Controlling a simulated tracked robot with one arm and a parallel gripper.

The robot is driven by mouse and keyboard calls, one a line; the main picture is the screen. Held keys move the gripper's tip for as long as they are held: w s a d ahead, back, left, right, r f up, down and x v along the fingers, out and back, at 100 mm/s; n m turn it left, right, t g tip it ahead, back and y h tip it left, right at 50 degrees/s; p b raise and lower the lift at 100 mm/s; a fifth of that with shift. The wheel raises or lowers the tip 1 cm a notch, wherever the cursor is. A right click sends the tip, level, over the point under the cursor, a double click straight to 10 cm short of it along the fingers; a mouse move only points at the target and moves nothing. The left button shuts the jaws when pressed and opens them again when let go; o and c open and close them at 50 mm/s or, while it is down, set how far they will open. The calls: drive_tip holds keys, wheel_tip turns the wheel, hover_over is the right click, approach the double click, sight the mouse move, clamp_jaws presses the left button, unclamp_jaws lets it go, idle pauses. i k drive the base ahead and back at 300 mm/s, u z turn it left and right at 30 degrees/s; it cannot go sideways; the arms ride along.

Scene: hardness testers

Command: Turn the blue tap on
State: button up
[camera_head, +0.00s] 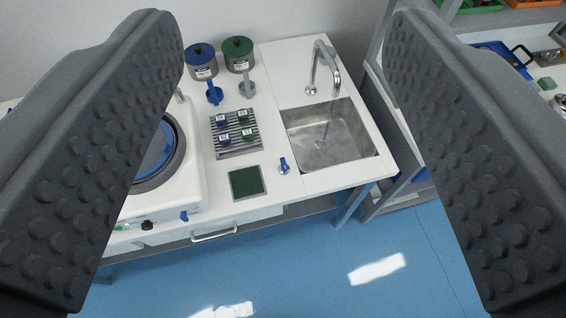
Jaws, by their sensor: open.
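My gripper (284,45) is open and empty, its two dark studded fingers wide apart at the left and right of the view. Between them, farther off, is the white bench. A small tap with a blue lever (284,164) stands on the worktop at the sink's front left corner. Another blue tap-like part (214,94) stands below the blue canister (201,61) at the back. A small blue knob (184,216) is on the front of the round-plate machine. I cannot tell which is the task's tap. My gripper touches none of them.
A steel sink (345,151) with a curved faucet (322,68) is at right; a faint streak hangs below its spout. A ribbed tray (234,150) holds blue and green pieces. A green canister (238,54) stands behind. The blue floor (300,270) in front is clear.

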sight(284, 165)
drive_tip(key=u, duration=0.1)
drive_tip(key=i, duration=0.9)
drive_tip(key=u, duration=0.35)
